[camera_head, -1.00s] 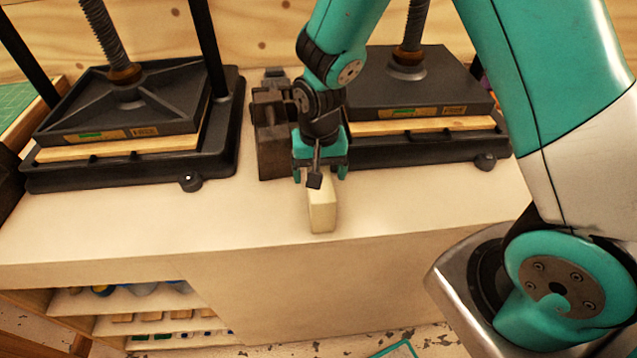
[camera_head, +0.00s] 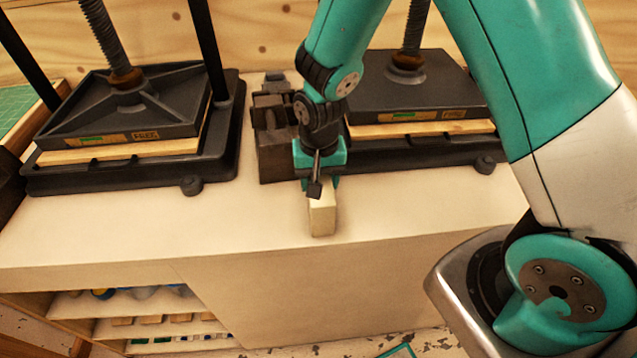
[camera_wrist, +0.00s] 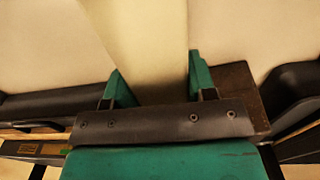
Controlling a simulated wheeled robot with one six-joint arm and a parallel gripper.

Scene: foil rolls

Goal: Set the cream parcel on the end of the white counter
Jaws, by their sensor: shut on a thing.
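The cream parcel (camera_head: 322,216) is a small pale block at the front edge of the white counter (camera_head: 120,232), near the middle of the head view. My gripper (camera_head: 318,182) points down over it, with its fingers around the parcel's upper part. In the wrist view the parcel (camera_wrist: 148,45) runs up from between my two green fingers (camera_wrist: 156,85), which are closed on it. The head view does not clearly show whether the parcel's underside touches the counter.
Two black screw presses stand on the counter, one at left (camera_head: 130,130) and one at right (camera_head: 420,110). A dark metal block (camera_head: 274,140) stands between them, just behind my gripper. Open shelves (camera_head: 150,310) are below the counter at left. The counter front left is clear.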

